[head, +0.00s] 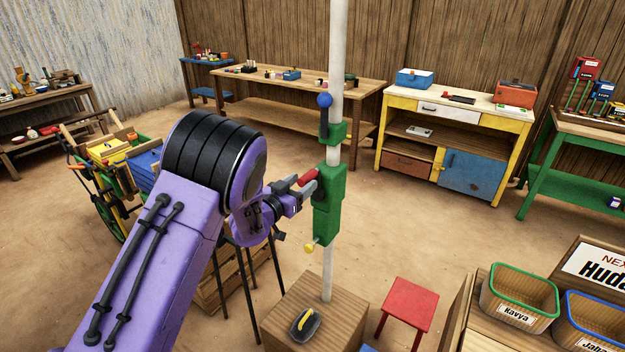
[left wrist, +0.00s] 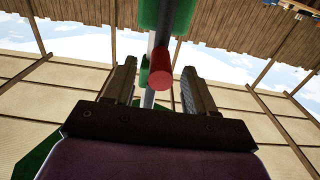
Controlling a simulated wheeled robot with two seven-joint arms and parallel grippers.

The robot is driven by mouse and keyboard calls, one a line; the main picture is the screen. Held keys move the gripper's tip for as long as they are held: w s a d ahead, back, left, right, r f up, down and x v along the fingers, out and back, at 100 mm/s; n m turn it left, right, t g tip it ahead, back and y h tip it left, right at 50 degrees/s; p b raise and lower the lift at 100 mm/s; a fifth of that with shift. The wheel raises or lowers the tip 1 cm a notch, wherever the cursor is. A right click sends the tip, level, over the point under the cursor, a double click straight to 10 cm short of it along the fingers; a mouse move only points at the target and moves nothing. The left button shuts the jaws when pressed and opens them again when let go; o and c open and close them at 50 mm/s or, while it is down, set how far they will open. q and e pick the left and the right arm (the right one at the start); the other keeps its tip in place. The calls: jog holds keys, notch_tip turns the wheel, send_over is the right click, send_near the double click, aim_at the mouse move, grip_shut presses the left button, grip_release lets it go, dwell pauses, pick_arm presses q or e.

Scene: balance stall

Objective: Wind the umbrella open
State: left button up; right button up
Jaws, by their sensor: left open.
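The umbrella's white pole (head: 338,60) stands upright from a wooden block (head: 330,305); its canopy is not clear in either view. A green housing (head: 328,215) is on the pole, with a red crank grip (head: 308,177) sticking out on its left side. A blue knob (head: 325,100) on a dark lever and a smaller green clamp (head: 333,132) sit above, and a yellow knob (head: 309,247) below. My left gripper (head: 302,190) is open at the red grip. In the left wrist view the red grip (left wrist: 160,68) shows between the two fingers, without clear contact. My right gripper is out of view.
A black and yellow object (head: 304,323) lies on the wooden block. A red stool (head: 407,304) stands to its right, and labelled baskets (head: 520,296) stand at the lower right. A cart (head: 112,165) is at the left. Workbenches line the back wall, with open sandy floor before them.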

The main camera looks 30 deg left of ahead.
pick_arm(q)
jog(key=s, duration=0.8)
jog(key=shift+a+b, duration=0.3)
jog(key=shift+w, duration=0.1)
jog(key=s+d+f+n+g+y+b, duration=0.1)
jog(key=s+f+n+g+y, duration=0.2)
jog(key=f, duration=0.6)
jog(key=s+f+n+g+b, duration=0.1)
jog(key=s+f+g+b, duration=0.1)
jog(key=s+f, duration=0.5)
jog(key=s+d+f+n+g+y+b, duration=0.1)
jog(key=s+f+n+g+y, duration=0.15)
jog(key=f, duration=0.75)
jog(key=s+d+f+g+b, duration=0.2)
jog(key=s+f+g, duration=0.1)
jog(key=s+f, duration=0.5)
jog(key=s+d+f+n+g+b, duration=0.1)
jog(key=s+d+f+g+b, duration=0.1)
jog(key=s+f, duration=0.6)
jog(key=s+d+g+h, duration=0.1)
jog(key=s+g, duration=0.1)
jog(key=s, duration=0.4)
jog(key=shift+d, duration=0.15)
